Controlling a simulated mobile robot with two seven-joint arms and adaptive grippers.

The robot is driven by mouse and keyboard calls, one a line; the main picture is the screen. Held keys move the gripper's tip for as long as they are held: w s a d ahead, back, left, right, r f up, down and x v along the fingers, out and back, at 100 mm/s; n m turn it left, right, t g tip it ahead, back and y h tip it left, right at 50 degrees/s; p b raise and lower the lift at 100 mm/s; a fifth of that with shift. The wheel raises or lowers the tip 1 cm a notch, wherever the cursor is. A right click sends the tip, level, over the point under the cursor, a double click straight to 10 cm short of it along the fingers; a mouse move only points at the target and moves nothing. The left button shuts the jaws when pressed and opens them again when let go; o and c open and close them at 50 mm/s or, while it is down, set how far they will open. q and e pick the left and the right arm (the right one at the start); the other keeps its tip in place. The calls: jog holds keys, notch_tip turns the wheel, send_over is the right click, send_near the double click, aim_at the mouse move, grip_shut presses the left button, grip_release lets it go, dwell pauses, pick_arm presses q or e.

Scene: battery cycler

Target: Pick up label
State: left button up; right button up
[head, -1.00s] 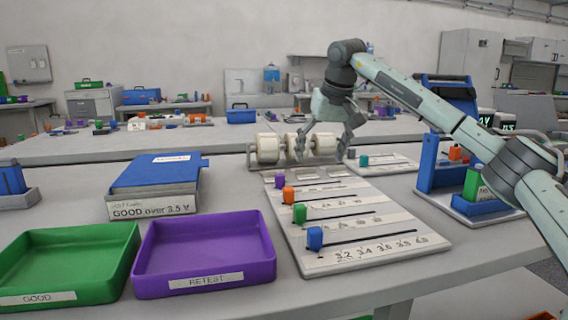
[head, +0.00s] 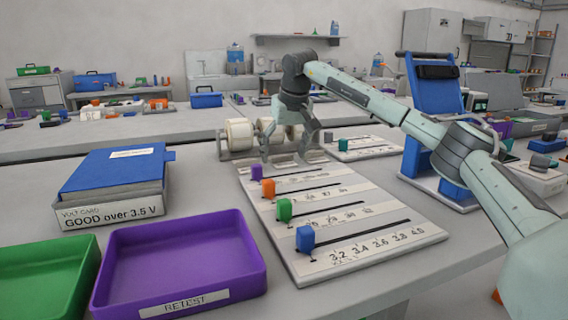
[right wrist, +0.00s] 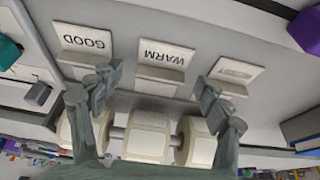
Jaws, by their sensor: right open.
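Three white labels lie in a row in front of a dispenser with white rolls (right wrist: 148,138). In the right wrist view they appear upside down: GOOD (right wrist: 83,40), WARM (right wrist: 166,55) and a third label (right wrist: 236,70) whose text is too faint to read. My right gripper (right wrist: 160,88) is open and empty, its fingers apart on either side of the WARM label's column. In the head view my right gripper (head: 286,150) hangs pointing down at the dispenser and partly hides the labels and rolls. I cannot tell whether the fingertips touch anything. My left gripper is out of view.
A slider board (head: 420,237) with coloured knobs lies just in front of the dispenser. A purple RETEST tray (head: 180,252), a green tray (head: 40,275) and a blue-topped box (head: 112,215) stand to the left. A blue stand (head: 432,95) stands to the right.

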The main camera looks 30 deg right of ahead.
jog(key=c, duration=0.8)
jog(key=shift+r, duration=0.1)
